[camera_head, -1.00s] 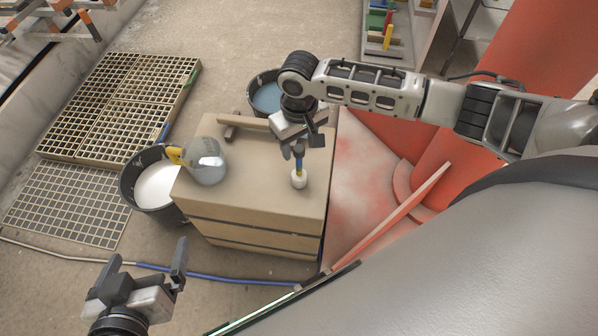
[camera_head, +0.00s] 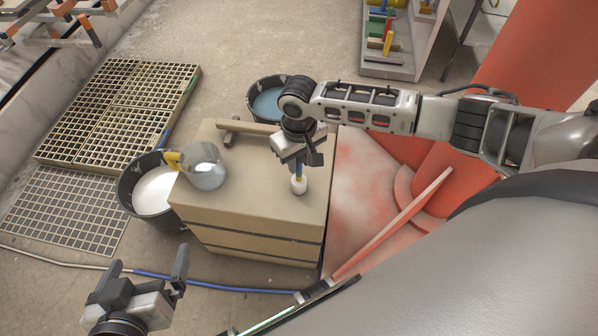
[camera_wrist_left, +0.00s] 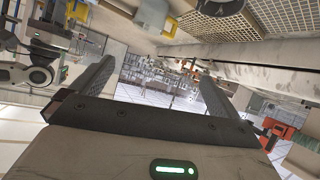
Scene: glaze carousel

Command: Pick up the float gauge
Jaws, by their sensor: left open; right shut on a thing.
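The float gauge (camera_head: 298,186) stands upright on the top of the tan block (camera_head: 240,180), near its right side. The ball appears to be at the block's top; a small gap cannot be ruled out. My left gripper (camera_head: 149,265) is open and empty at the lower left, away from the block. Its spread fingers show in the left wrist view (camera_wrist_left: 155,85).
A clear jug with a yellow handle (camera_head: 207,168) stands on the block's left part, and a wooden bar (camera_head: 250,127) lies along its back. Buckets of white liquid (camera_head: 155,190) and blue liquid (camera_head: 266,103) stand beside the block. A red panel is at right.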

